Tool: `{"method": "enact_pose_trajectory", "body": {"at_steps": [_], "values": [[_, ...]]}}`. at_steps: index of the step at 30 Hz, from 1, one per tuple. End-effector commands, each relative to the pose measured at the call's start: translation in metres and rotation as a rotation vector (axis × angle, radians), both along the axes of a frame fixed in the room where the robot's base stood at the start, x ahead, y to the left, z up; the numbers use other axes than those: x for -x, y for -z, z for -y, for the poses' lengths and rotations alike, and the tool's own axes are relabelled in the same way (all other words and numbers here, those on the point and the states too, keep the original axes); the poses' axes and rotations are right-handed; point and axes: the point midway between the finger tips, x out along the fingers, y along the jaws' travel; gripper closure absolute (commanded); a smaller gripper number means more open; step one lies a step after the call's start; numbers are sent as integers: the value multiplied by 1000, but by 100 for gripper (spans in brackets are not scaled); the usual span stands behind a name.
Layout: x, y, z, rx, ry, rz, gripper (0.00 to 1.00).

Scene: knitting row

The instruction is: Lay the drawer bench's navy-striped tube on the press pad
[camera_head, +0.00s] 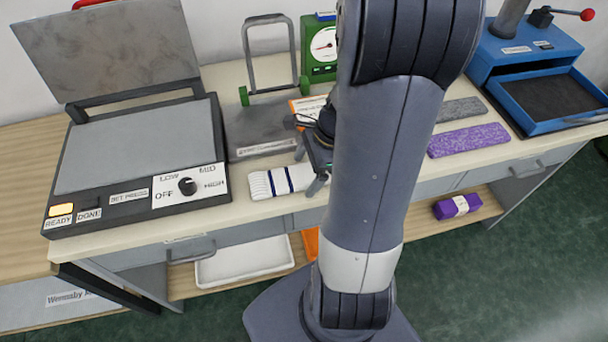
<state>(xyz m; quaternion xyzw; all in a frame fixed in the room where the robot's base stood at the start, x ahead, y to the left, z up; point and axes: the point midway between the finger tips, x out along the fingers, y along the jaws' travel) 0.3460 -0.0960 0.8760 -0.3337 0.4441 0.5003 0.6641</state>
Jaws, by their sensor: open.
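The navy-striped tube (262,185) is white with dark blue stripes and lies flat near the front edge of the bench top (240,215). Its right end is close to my gripper and partly covered. The grey press pad (140,145) is bare, in the set press at the left, with its lid (118,50) raised behind it. My gripper (309,172) is open, low over the bench at the tube's right end. My arm hides part of the gripper, and I cannot tell whether a finger touches the tube.
The press's control panel (188,187) faces front. A flat grey tool with an upright handle (270,65) stands behind the tube, near a green dial scale (322,45). Purple (468,140) and grey (461,110) knitted pieces and a blue machine (525,50) are at right.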

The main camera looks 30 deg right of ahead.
Motion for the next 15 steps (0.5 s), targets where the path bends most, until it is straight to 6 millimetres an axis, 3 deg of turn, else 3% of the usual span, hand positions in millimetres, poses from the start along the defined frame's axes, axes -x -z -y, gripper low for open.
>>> {"method": "enact_pose_trajectory", "body": {"at_steps": [6,15], "values": [[0,1,0,0,0,1,11],[0,1,0,0,-1,1,35]]}}
